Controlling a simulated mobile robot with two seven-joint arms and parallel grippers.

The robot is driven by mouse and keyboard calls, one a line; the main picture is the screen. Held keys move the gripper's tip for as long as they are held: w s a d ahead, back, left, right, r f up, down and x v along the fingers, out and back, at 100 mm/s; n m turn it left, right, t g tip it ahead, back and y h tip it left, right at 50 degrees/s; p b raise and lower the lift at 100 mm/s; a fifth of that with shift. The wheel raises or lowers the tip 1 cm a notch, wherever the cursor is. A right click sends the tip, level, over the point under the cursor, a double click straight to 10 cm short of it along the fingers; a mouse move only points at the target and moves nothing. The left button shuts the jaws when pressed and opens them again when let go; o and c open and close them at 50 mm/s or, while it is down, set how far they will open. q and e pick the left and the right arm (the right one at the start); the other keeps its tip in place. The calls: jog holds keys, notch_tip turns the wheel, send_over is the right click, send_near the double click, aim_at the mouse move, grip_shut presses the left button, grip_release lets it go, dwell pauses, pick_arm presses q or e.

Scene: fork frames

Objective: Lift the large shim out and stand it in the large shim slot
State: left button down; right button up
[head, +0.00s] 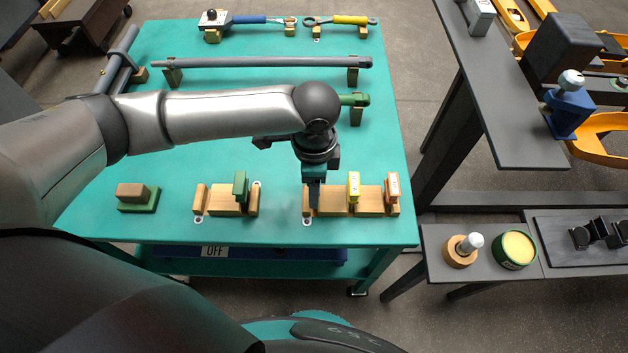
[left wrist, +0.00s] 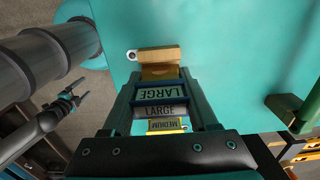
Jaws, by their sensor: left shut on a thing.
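My left gripper (head: 315,200) points down at the left end of the right-hand wooden rack (head: 332,200). In the left wrist view its two fingers are shut on the sides of the large shim (left wrist: 158,93), a blue-edged block labelled LARGE. A second grey LARGE label shows just below it. In the head view the gripper mostly hides this shim, and I cannot tell whether it is seated or raised. The yellow medium shim (head: 353,187) stands upright beside it in the same rack; it also shows in the left wrist view (left wrist: 166,127).
A second wooden rack (head: 226,203) with a green upright piece (head: 240,186) stands to the left, with bare table between. A small block (head: 133,193) lies farther left. A long bar (head: 260,62) lies behind.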

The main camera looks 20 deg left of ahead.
pick_arm(q)
jog(key=shift+f+b, duration=0.3)
jog(key=shift+f, duration=1)
jog(key=shift+c, duration=0.5)
grip_release()
jog(key=shift+r, duration=0.1)
notch_tip(320, 180, up, 14)
jog(key=p, duration=0.4)
jog(key=shift+r, duration=0.6)
jog(key=shift+s, duration=0.1)
